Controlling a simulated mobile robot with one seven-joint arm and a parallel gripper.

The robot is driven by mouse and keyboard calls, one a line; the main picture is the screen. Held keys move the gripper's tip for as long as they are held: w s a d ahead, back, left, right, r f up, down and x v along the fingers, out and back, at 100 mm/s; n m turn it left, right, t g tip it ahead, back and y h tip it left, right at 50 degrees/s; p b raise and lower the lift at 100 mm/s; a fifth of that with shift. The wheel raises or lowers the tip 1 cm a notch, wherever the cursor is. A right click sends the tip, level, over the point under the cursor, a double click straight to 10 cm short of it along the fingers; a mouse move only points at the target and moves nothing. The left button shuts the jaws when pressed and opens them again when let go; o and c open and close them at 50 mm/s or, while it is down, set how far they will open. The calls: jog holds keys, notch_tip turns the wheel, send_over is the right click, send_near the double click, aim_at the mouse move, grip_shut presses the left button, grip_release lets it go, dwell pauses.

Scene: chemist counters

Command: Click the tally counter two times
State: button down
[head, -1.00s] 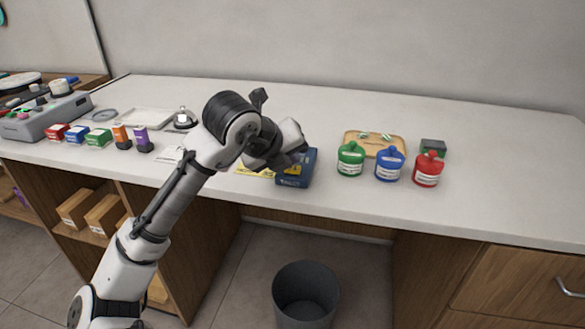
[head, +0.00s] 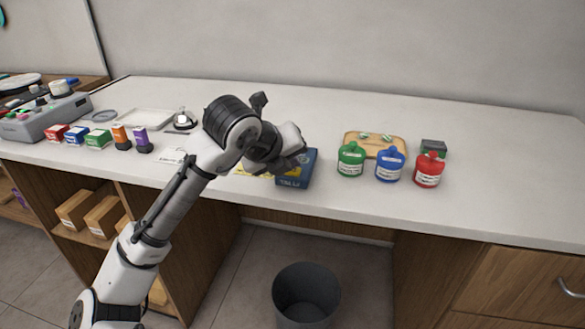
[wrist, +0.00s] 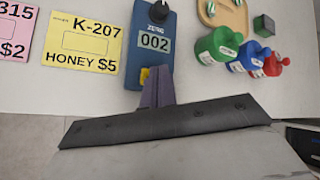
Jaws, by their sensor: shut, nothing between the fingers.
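The tally counter (wrist: 157,18) is a blue box with a "ZERO" label and a small display (wrist: 154,43) that reads 002. In the head view the tally counter (head: 296,179) sits near the counter's front edge, partly covered by my wrist. A yellow part (wrist: 144,74) shows at its near end, partly hidden behind my fingers. My gripper (wrist: 157,82) is shut and empty, its fingertips right at this yellow part. I cannot tell whether they touch it. In the head view the fingertips are hard to make out.
Green (head: 351,160), blue (head: 390,165) and red (head: 429,170) bottles stand to the right, with a wooden tray (head: 362,139) behind. A yellow price card (wrist: 85,42) lies left of the tally counter. A bin (head: 306,296) stands below.

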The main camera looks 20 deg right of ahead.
jog(key=shift+r+p, duration=0.7)
jog(key=shift+r, duration=0.1)
jog(key=shift+r+p, duration=2.05)
jog(key=shift+r, duration=0.5)
